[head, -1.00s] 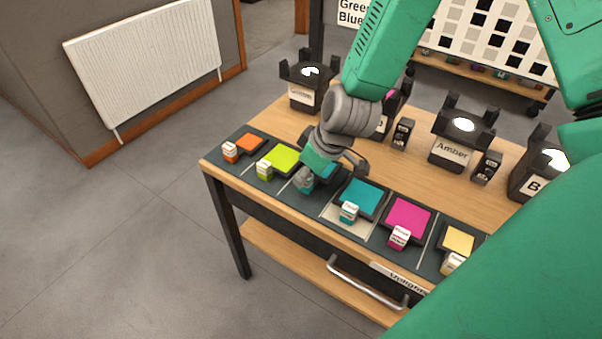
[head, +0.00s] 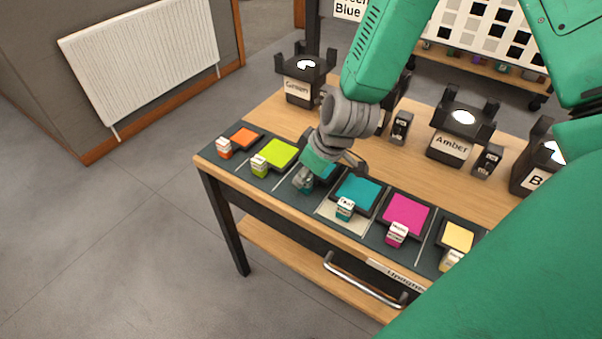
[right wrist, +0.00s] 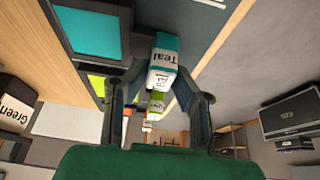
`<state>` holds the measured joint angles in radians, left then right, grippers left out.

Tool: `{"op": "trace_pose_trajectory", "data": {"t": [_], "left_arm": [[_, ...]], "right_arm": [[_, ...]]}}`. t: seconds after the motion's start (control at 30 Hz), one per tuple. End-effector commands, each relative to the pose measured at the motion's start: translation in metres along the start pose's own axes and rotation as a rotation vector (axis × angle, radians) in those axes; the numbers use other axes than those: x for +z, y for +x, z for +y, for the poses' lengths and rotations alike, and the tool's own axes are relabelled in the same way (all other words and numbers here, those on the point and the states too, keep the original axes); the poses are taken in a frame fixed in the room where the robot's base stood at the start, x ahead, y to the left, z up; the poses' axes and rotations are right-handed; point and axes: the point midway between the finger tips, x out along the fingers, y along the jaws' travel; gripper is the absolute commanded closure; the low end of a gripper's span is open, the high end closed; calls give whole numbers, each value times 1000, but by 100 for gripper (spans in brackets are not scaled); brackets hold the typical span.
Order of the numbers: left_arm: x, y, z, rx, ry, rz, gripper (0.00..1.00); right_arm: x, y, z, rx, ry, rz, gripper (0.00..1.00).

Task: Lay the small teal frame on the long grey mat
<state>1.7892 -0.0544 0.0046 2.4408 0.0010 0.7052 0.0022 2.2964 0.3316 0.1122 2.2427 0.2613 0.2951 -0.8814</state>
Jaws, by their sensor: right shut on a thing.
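The small teal frame (head: 326,172) is partly hidden under my right gripper in the head view, between the lime frame and a larger teal frame (head: 359,194). In the right wrist view it shows as a teal panel with a dark border (right wrist: 92,30). My right gripper (head: 306,182) is shut on its white-and-teal block marked Teal (right wrist: 163,62), low at the mat. The long dark grey mat (head: 429,254) runs along the table's front. I cannot tell whether the frame touches it. My left gripper is not in view.
On the mat are orange (head: 244,138), lime (head: 279,153), magenta (head: 406,214) and amber (head: 457,237) frames with labelled blocks. Dark holders, including Amber (head: 452,148), stand behind. A metal handle (head: 362,283) is on the table's front.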

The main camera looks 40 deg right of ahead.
Motion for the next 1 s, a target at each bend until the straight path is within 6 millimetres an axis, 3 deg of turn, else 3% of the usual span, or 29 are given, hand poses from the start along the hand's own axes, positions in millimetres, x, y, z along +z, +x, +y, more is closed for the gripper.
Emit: {"op": "trace_pose_trajectory", "data": {"t": [0.03, 0.07, 0.1, 0.43, 0.57, 1.0], "left_arm": [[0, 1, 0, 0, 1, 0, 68], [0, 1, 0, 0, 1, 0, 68], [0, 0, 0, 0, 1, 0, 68], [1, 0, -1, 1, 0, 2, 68], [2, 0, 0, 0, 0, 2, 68], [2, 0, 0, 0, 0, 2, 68]], "right_arm": [[0, 2, -1, 1, -1, 0, 100], [-1, 1, -2, 1, -2, 0, 68], [-1, 0, -2, 2, -2, 0, 55], [-2, -1, -4, 3, -4, -2, 55], [-1, -10, -2, 2, -3, 0, 55], [-2, -91, -2, 3, -2, 1, 55]]}}
